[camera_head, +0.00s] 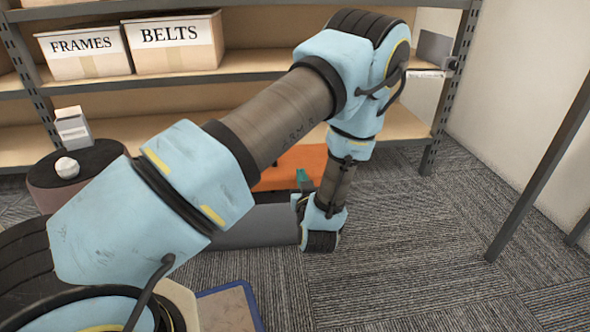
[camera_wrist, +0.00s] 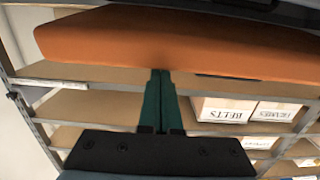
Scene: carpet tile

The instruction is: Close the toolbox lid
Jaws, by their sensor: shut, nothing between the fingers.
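The toolbox has a grey body (camera_head: 262,229) on the carpet, partly hidden behind my arm. Its orange lid (camera_head: 292,160) shows above and behind the body and appears open; my arm hides its left part, so its exact angle is hard to tell. In the wrist view, which is upside down, the orange lid (camera_wrist: 180,42) spans the top as a broad panel. My gripper (camera_head: 302,176) is over the body in front of the lid. Its teal fingers (camera_wrist: 161,72) are shut and empty, tips at the lid's edge in the wrist view; I cannot tell if they touch.
A shelf rack stands behind, with FRAMES (camera_head: 85,50) and BELTS (camera_head: 175,45) boxes. A dark round stool (camera_head: 105,160) at left carries a small box and a white ball. A blue-edged board (camera_head: 228,308) lies in front. Carpet at right is clear up to a grey post (camera_head: 540,170).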

